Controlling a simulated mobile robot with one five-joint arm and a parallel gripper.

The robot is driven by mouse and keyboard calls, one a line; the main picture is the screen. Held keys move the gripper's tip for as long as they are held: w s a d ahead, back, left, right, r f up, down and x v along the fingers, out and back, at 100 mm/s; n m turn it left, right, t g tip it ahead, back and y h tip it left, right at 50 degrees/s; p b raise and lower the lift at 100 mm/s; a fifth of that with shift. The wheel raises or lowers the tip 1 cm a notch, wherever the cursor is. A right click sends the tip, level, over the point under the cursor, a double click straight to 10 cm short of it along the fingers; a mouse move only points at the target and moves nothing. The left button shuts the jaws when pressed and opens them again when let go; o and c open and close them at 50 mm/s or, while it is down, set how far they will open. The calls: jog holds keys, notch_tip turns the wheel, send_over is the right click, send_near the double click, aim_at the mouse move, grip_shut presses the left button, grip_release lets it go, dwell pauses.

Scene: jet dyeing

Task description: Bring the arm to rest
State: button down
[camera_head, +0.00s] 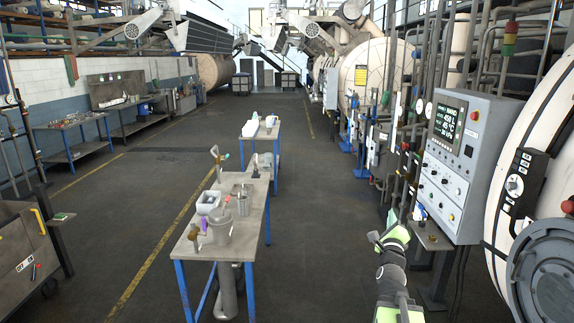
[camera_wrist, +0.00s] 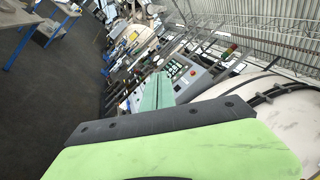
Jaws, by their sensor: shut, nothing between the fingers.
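My gripper (camera_head: 391,217) is at the lower right of the head view, at the end of my raised green and dark arm. It is beside the grey control panel (camera_head: 453,165), and I cannot tell from this view whether it touches the small shelf below the panel. In the wrist view the pale teal fingers (camera_wrist: 158,92) lie together, shut and empty. They point toward the control panel (camera_wrist: 188,75), which is tilted in that view.
A table (camera_head: 258,215) with blue legs holds a metal jug (camera_head: 216,228) and bottles. Another table (camera_head: 270,130) stands behind it. A large round vessel (camera_head: 535,200) is at the right edge. A metal cart (camera_head: 22,250) is at the left. The aisle floor (camera_head: 320,210) is clear.

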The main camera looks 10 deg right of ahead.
jog(key=w+a+f+n+g+y+b, duration=0.1)
jog(key=w+a+f+n+y+b, duration=0.1)
jog(key=a+f+n+y, duration=0.45)
jog(key=w+a+f+n+g+y+b, duration=0.1)
jog(key=w+a+f+n+g+b, duration=0.15)
jog(key=a+f, duration=0.85)
jog(key=w+a+f+n+g+y+b, duration=0.1)
jog(key=w+a+f+n+y, duration=0.25)
jog(key=a, duration=0.95)
jog(key=s+a+f+n+g+y+b, duration=0.1)
jog(key=s+a+f+n+g+b, duration=0.1)
jog(key=s+a+f+n+g, duration=0.55)
jog(key=s+d+f+n+g, duration=0.1)
jog(key=s+f+n+g, duration=0.1)
jog(key=s+f+n, duration=0.2)
jog(key=s+d+f+n+g+h, duration=0.1)
jog(key=s+f+n+g, duration=0.2)
jog(key=s+n, duration=0.3)
jog(key=s+f, duration=0.1)
jog(key=s, duration=0.4)
jog(key=shift+s+d+p, duration=0.2)
jog(key=shift+d+p, duration=0.05)
jog(key=shift+p, duration=0.1)
